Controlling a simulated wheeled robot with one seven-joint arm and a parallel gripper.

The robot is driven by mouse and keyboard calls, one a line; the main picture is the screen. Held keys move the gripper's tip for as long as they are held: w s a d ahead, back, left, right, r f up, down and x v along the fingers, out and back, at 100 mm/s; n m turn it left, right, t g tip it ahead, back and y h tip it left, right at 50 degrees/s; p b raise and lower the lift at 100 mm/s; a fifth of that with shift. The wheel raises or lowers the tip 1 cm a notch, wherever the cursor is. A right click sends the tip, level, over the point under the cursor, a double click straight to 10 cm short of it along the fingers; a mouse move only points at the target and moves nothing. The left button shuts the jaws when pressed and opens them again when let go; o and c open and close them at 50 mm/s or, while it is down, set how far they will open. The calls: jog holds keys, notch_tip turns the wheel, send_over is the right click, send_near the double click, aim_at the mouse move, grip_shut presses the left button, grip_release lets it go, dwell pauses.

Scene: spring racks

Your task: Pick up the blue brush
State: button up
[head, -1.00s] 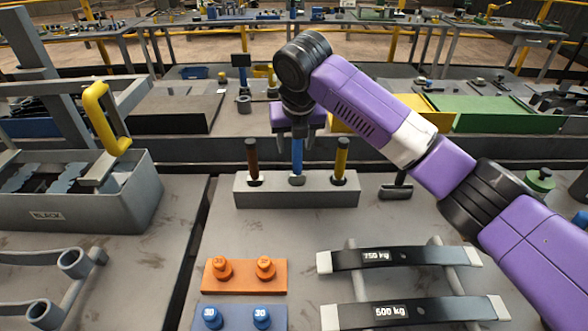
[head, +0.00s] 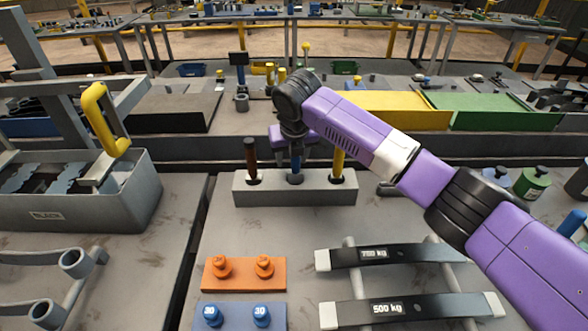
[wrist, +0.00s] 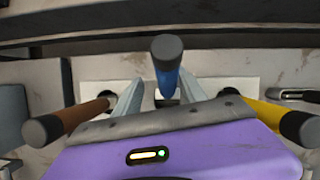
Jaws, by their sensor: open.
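The blue brush (head: 295,164) stands upright in the middle hole of a grey block (head: 294,194), between a brown-handled brush (head: 250,158) and a yellow-handled brush (head: 338,163). My gripper (head: 294,160) is open and points down over the blue brush, its fingers around the handle in the head view. In the wrist view the blue brush (wrist: 167,66) rises, with its dark end cap, between the two grey fingers of my gripper (wrist: 160,98). Whether the fingers touch it, I cannot tell. My wrist hides the top of the handle in the head view.
The brown brush (wrist: 70,119) and yellow brush (wrist: 285,120) stand close on either side of my gripper. In front lie an orange plate (head: 245,274) with two knobs, a blue plate (head: 240,316) and dark leaf springs (head: 405,309). A grey bin (head: 85,205) stands at left.

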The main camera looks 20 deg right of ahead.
jog(key=c, duration=1)
grip_shut()
jog(key=shift+a+r, duration=0.1)
